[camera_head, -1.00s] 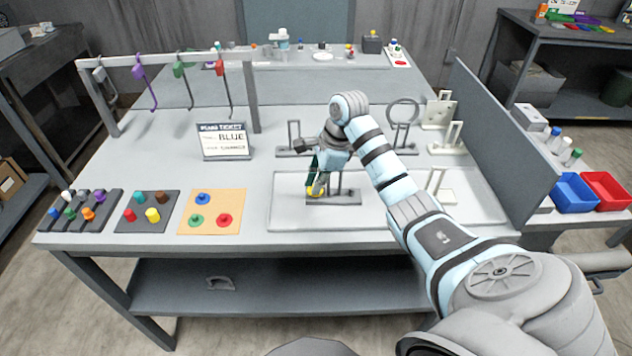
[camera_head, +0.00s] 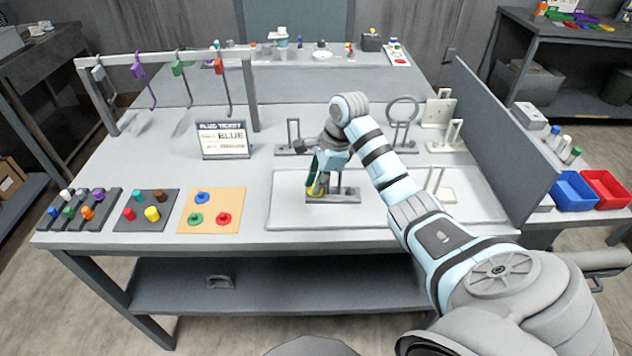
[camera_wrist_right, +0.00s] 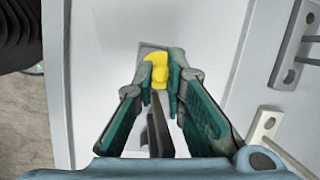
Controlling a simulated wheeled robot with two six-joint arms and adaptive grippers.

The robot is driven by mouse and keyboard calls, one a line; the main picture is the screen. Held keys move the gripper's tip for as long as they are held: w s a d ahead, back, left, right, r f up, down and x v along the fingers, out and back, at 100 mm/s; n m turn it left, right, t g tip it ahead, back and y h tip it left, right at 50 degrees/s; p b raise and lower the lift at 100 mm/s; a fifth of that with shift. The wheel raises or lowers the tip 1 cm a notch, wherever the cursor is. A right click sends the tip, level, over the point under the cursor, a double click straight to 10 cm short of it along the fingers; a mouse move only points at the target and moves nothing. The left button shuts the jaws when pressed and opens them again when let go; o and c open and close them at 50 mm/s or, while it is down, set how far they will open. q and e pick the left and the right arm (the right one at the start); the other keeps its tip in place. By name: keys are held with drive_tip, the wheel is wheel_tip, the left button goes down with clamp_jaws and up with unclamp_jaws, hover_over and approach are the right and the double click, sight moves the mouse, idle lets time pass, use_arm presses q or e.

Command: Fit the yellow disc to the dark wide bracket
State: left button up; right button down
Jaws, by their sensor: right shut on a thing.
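The yellow disc (camera_wrist_right: 157,70) is between the fingertips of my right gripper (camera_wrist_right: 161,82) in the right wrist view. In the head view the disc (camera_head: 314,190) shows as a small yellow patch below the right gripper (camera_head: 318,181), at the left end of the dark wide bracket (camera_head: 347,198). The bracket has a flat grey base and thin upright posts and stands on the pale tray. Its base (camera_wrist_right: 149,47) and a dark post (camera_wrist_right: 158,128) show around the disc in the wrist view. I cannot tell whether disc and bracket touch. My left gripper is out of view.
Other brackets stand close behind and right, including a ring-topped one (camera_head: 403,112) and a pale one (camera_head: 437,190). A tall grey panel (camera_head: 490,140) bounds the right side. A sign (camera_head: 223,141), hook rack and colored peg boards (camera_head: 147,225) are at left.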

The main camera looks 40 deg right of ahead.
drive_tip(key=shift+f, duration=0.3)
drive_tip(key=c, duration=1.6)
unclamp_jaws()
drive_tip(key=shift+o, duration=0.2)
